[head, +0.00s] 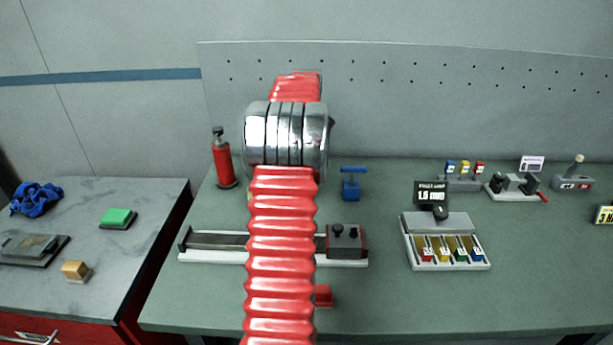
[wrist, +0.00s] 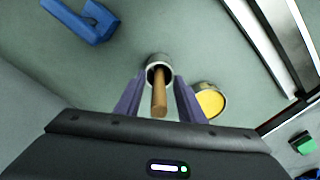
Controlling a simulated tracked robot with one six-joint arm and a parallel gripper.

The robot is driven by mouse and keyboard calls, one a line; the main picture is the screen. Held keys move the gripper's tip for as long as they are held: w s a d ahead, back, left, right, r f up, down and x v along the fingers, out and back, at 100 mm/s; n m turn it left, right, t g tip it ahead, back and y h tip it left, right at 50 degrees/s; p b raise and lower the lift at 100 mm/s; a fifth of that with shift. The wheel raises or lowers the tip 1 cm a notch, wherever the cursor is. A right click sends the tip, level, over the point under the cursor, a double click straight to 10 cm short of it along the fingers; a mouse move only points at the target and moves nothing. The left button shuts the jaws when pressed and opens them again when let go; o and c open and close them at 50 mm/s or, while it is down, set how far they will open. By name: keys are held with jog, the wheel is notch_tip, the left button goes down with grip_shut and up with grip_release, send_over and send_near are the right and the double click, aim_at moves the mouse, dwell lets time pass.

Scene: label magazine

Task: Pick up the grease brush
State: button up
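In the wrist view, the grease brush shows as a wooden handle (wrist: 159,98) standing in a round metal cup (wrist: 159,62). My gripper (wrist: 160,80) is open, with one purple finger on each side of the handle. A gap shows between the handle and each finger, so nothing is held. The brush's lower end is hidden inside the cup. In the head view my red arm hides the gripper, the brush and the cup.
A round tin with yellow contents (wrist: 209,101) stands right beside the cup. A blue tool (head: 351,185) stands nearby on the green bench. A rail fixture (head: 215,241) lies closer. A red bottle (head: 222,163) stands left, a tray of coloured pieces (head: 448,265) right.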

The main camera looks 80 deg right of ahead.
jog(key=shift+f, duration=0.25)
jog(key=shift+c, duration=0.6)
grip_shut()
